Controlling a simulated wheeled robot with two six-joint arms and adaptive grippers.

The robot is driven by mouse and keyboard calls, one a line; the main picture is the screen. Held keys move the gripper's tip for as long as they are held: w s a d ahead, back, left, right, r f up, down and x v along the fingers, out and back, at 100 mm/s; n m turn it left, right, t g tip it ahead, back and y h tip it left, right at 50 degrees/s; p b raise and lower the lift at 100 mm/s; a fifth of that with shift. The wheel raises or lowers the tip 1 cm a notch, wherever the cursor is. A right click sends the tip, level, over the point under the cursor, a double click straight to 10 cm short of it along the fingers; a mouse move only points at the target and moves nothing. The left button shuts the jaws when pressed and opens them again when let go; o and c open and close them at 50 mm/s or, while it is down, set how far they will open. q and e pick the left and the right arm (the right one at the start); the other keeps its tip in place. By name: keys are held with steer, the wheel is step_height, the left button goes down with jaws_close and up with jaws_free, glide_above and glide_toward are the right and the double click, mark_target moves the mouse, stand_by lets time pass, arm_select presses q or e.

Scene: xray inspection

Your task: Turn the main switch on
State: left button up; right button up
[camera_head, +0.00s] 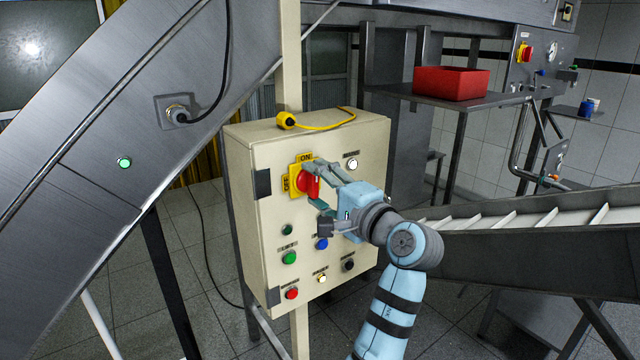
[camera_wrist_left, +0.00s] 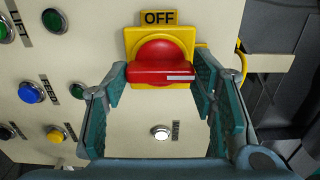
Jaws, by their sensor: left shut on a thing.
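The main switch is a red rotary handle (camera_head: 308,183) on a yellow plate, high on the front of the beige control box (camera_head: 255,215). Its plate reads ON at the top and OFF on the left side in the head view. In the left wrist view the red handle (camera_wrist_left: 160,73) lies crosswise below the OFF label (camera_wrist_left: 159,18), and its white mark points right, away from OFF. My left gripper (camera_wrist_left: 160,85) is shut on the handle, with one finger at each end. In the head view my left gripper (camera_head: 318,187) partly covers the switch. My right gripper is not in view.
A white lamp (camera_wrist_left: 162,132) beside the switch looks lit. Green, blue, red, yellow and black buttons sit lower on the box. A yellow plug with cable (camera_head: 288,121) lies on top. A conveyor (camera_head: 530,250) runs close on the right, and a metal chute (camera_head: 110,120) stands left.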

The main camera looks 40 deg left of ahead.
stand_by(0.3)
arm_select(q)
steer(key=o, duration=1.1)
steer(key=shift+o, duration=0.2)
